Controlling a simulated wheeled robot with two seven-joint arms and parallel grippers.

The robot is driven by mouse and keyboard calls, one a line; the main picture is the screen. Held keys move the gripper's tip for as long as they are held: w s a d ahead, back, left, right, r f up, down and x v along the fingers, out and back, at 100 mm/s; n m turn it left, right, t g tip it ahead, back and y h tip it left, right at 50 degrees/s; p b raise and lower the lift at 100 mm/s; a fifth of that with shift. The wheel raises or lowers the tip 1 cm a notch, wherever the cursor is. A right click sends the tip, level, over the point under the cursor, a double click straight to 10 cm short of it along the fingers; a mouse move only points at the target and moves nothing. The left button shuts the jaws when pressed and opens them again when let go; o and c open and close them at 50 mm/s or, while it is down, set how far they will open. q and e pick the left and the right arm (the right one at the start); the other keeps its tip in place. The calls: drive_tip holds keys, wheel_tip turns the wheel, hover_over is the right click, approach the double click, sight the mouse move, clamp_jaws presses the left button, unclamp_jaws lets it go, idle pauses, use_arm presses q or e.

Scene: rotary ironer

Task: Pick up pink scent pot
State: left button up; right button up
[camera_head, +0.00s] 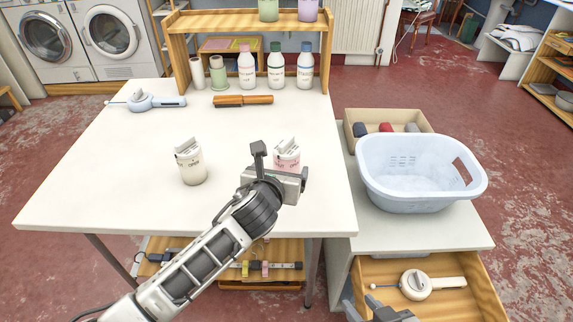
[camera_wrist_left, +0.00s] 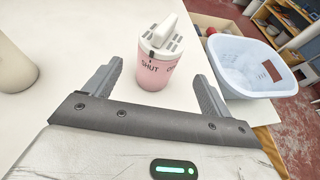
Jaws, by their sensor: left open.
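The pink scent pot (camera_head: 287,155) stands upright on the white table, partly hidden behind my left gripper in the head view. In the left wrist view the pot (camera_wrist_left: 154,72) has a white lid with a raised grip and the word "SHUT" on its front. My left gripper (camera_head: 281,162) is open and empty. Its fingers (camera_wrist_left: 159,75) point toward the pot, one to each side in the wrist view, with no visible contact. My right gripper (camera_head: 382,308) shows only partly at the bottom edge of the head view; its jaws are unclear.
A cream pot (camera_head: 191,168) stands left of my left gripper. A laundry basket (camera_head: 420,190) stands right, above an open drawer (camera_head: 445,303). The table's left middle is clear.

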sight(284, 165)
use_arm(q)
drive_tip(key=shift+x, duration=2.7)
drive_tip(key=shift+a+f, duration=0.15)
drive_tip(key=shift+f, duration=0.05)
drive_tip(key=c, duration=1.1)
